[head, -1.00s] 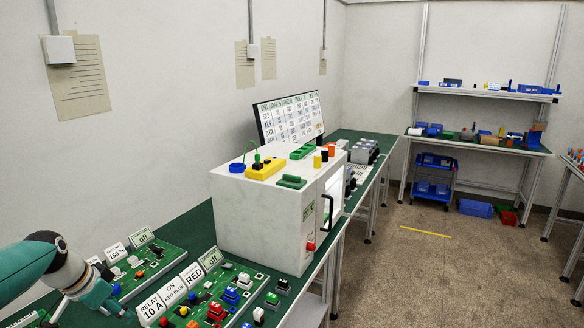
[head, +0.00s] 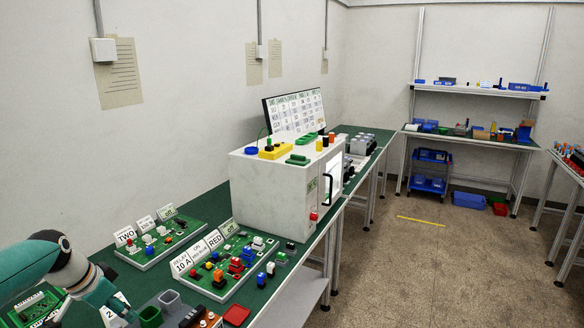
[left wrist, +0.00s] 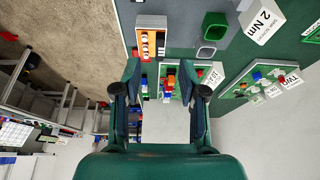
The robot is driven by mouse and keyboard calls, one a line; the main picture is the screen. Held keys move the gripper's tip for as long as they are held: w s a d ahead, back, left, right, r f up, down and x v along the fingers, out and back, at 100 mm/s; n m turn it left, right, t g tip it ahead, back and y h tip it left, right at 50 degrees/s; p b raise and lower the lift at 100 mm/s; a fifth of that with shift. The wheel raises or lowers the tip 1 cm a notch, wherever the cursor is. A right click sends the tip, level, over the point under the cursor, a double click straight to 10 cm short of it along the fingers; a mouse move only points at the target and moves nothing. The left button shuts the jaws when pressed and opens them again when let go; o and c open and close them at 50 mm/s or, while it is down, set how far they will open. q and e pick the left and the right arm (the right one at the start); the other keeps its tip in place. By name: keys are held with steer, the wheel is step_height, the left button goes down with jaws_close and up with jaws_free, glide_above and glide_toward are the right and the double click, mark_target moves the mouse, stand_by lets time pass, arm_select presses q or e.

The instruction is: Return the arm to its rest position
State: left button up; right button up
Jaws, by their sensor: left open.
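My left arm, teal and grey, comes in at the lower left of the head view, bent at a dark joint. My left gripper (head: 108,296) points down to the right above the near end of the green bench (head: 205,203). In the left wrist view my left gripper (left wrist: 161,84) has its two dark fingers spread wide, with nothing between them. The bench and its boards lie beyond the fingertips. My right gripper is in neither view.
Circuit boards with label cards (head: 215,248) lie on the bench. A white box (head: 270,194) stands farther along. Small green and grey bins (head: 150,316) and a red tray (head: 236,314) are near the arm.

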arm_select(q)
steer(key=s+d+f+m+g+h+b, duration=0.1)
steer(key=s+d+f+g+b, duration=0.1)
steer(key=d+f, duration=0.6)
steer(key=s+d+f+g+b, duration=0.1)
steer(key=s+d+f+b, duration=0.25)
steer(key=f, duration=0.75)
steer(key=s+d+f+m+g+h+b, duration=0.1)
steer(key=s+d+f+g, duration=0.1)
steer(key=d+f, duration=0.6)
steer(key=s+d+f+n+b, duration=0.1)
steer(key=s+d+f+n, duration=0.3)
steer(key=s+f, duration=0.4)
steer(key=s+d+f+n+t+b, duration=0.1)
steer(key=s+d+f+n, duration=0.3)
steer(key=s+f, duration=0.5)
steer(key=shift+d+n+b, duration=0.3)
steer(key=shift+d+b, duration=0.35)
steer(key=shift+b, duration=0.1)
steer(key=shift+f, duration=0.1)
